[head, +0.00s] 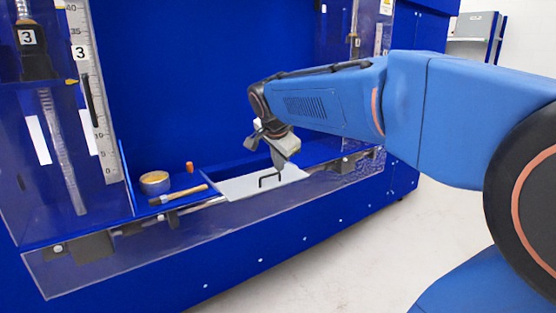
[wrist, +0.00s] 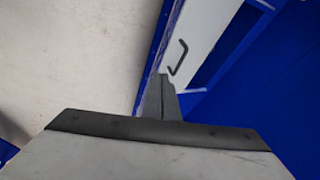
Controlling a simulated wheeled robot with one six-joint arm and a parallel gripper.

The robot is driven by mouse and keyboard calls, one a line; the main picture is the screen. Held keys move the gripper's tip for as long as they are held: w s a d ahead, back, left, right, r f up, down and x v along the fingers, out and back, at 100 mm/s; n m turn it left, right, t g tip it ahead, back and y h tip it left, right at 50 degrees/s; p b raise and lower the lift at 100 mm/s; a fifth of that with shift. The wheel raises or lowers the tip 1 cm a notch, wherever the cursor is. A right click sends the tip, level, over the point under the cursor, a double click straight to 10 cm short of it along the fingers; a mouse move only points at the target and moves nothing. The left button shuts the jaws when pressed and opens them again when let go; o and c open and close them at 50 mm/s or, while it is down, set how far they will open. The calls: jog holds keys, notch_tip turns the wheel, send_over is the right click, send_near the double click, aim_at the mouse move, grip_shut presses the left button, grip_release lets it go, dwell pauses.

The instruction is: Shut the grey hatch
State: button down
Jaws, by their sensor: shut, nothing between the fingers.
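The grey hatch (head: 240,188) is a light panel along the front edge of the blue machine's bed, with a black bar handle (head: 268,180) on it. A dark blue recess shows behind the panel; I cannot tell how the hatch is hinged. My gripper (head: 281,166) is above the panel, near the handle. In the wrist view, the shut, empty fingers (wrist: 160,80) point toward the hatch (wrist: 208,25), with the handle (wrist: 178,58) just beyond and to the right of the tips. The fingers look apart from the handle.
A tin (head: 155,184), a wooden-handled brush (head: 178,195) and a small orange object (head: 190,167) sit left of the hatch. A clear guard (head: 150,245) runs along the machine's front edge. Pale floor (wrist: 70,60) is open in front.

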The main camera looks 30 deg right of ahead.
jog(key=w+d+f, duration=0.1)
jog(key=w+f, duration=0.4)
jog(key=w, duration=0.1)
jog(key=shift+w+d+f, duration=0.25)
jog(key=shift+d+f, duration=0.05)
jog(key=shift+d, duration=0.05)
send_over(254, 175)
jog(key=shift+w, duration=0.1)
dwell(0.7)
